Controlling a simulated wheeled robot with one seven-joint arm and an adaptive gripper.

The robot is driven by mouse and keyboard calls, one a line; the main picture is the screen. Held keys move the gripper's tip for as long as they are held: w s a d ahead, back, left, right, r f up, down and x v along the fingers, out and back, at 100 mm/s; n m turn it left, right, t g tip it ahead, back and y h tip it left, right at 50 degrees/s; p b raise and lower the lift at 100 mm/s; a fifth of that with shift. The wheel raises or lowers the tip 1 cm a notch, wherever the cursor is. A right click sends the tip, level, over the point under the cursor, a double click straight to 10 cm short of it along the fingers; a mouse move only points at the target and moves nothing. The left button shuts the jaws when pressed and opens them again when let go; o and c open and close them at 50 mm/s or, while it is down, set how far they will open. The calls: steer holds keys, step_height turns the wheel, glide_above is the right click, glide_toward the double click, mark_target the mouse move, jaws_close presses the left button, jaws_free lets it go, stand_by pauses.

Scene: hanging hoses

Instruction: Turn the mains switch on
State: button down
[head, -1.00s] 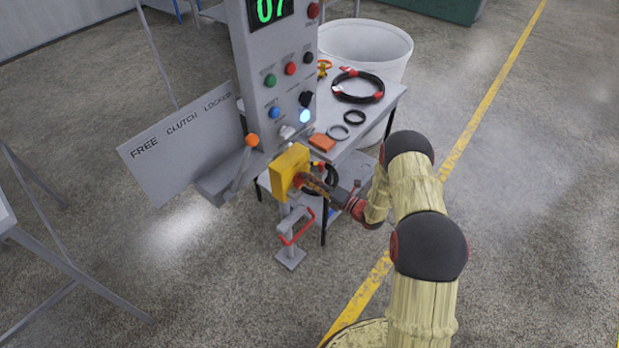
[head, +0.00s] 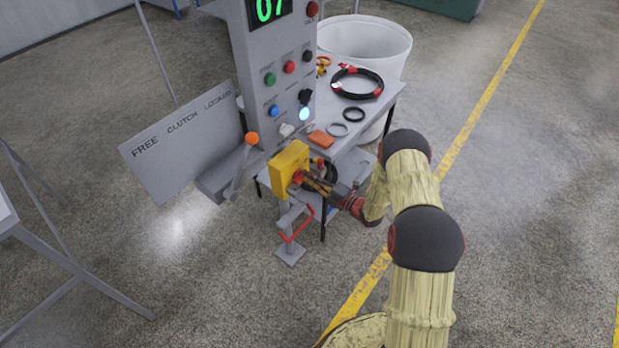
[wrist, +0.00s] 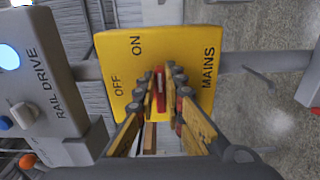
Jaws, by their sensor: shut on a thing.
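The mains switch is a yellow box (head: 289,165) low on the grey control column. In the wrist view its yellow face (wrist: 205,45) bears the words MAINS, ON and OFF. My gripper (head: 303,179) reaches it from the right. In the wrist view my gripper (wrist: 160,88) is shut on the red switch handle (wrist: 160,80), with a finger on each side. The handle's visible part runs nearly up and down in that picture, not toward the OFF word at left. The fingers hide much of the handle, so its exact setting is unclear.
A lever with an orange knob (head: 251,138) and the FREE CLUTCH LOCKED plate (head: 180,145) stand left of the switch. A small table (head: 385,98) with hoses and rings is behind. A red-handled stand (head: 292,240) is below. Floor in front is open.

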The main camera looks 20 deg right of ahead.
steer(key=c, duration=2)
jaws_free()
steer(key=shift+o, duration=0.6)
steer(key=v, duration=1.2)
